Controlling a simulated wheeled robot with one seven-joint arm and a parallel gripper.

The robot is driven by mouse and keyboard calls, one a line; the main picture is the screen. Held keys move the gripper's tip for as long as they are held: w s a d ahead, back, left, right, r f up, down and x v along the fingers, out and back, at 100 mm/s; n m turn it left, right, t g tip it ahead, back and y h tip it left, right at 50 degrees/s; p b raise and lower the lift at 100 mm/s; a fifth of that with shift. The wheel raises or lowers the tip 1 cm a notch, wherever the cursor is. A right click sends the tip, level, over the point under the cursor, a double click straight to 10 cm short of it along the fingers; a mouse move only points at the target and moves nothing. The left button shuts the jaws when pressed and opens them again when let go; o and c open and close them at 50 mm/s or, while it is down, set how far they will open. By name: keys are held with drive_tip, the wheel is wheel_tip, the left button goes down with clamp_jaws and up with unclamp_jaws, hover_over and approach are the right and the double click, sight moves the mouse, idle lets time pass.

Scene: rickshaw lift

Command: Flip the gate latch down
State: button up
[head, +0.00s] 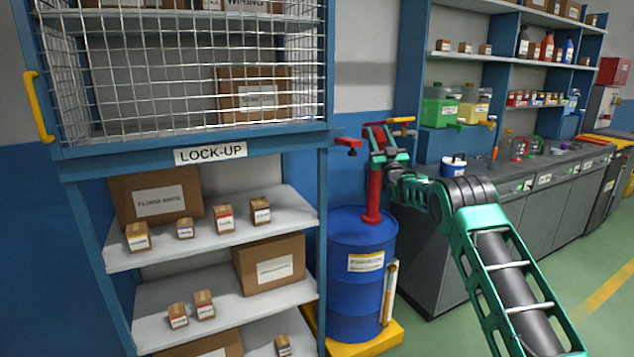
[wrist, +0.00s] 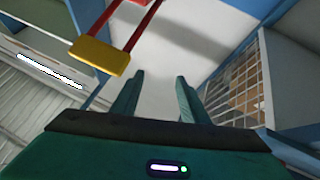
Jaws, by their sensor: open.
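The mesh gate (head: 200,75) fronts the blue LOCK-UP cage at the upper left of the head view. A yellow handle (head: 38,105) is on the cage's left side; I cannot tell whether it is the latch. My green gripper (head: 382,133) is right of the cage, by the top of a red pump (head: 373,195). In the wrist view my gripper (wrist: 159,75) is open with nothing between its fingers. A yellow grip on two red bars (wrist: 100,62) is just beyond the left finger, apart from it as far as I can tell. Mesh (wrist: 235,85) shows at right.
The pump stands on a blue drum (head: 358,262) on a yellow base. Shelves with several small boxes (head: 225,218) are below the cage. A grey workbench (head: 540,185) with bottles and bins runs behind my arm at right. Green floor (head: 605,320) is clear at the lower right.

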drive_tip(key=s+d+r+m+g+h, duration=0.2)
drive_tip(key=s+d+g+h, duration=0.15)
drive_tip(key=d, duration=0.65)
drive_tip(key=s+d+f+m+g+h, duration=0.2)
drive_tip(key=s+d+g, duration=0.3)
drive_tip(key=s, duration=0.4)
drive_tip(key=s+d+f+m+g+h, duration=0.1)
drive_tip(key=s+d+g+h, duration=0.15)
drive_tip(key=s+d, duration=0.55)
drive_tip(key=s+d+f+m+g, duration=0.1)
drive_tip(key=s+f+g, duration=0.2)
drive_tip(key=s, duration=0.9)
drive_tip(key=s+d+f+m+g, duration=0.15)
drive_tip(key=s+f, duration=0.25)
drive_tip(key=s, duration=0.7)
drive_tip(key=s+f+m+g, duration=0.1)
drive_tip(key=s+f+g, duration=0.25)
drive_tip(key=s, duration=0.85)
drive_tip(key=s+a+f+g+y, duration=0.1)
drive_tip(key=s+a+f+g, duration=0.1)
drive_tip(key=s, duration=1.2)
drive_tip(key=s+a+f+m+g+y, duration=0.1)
drive_tip(key=s+a+f, duration=0.4)
drive_tip(key=s, duration=0.9)
drive_tip(key=g+y, duration=0.1)
drive_tip(key=g, duration=0.1)
drive_tip(key=shift+s+a+f+g, duration=0.2)
drive_tip(key=shift+s+a+g, duration=0.05)
drive_tip(key=shift+a+g, duration=0.05)
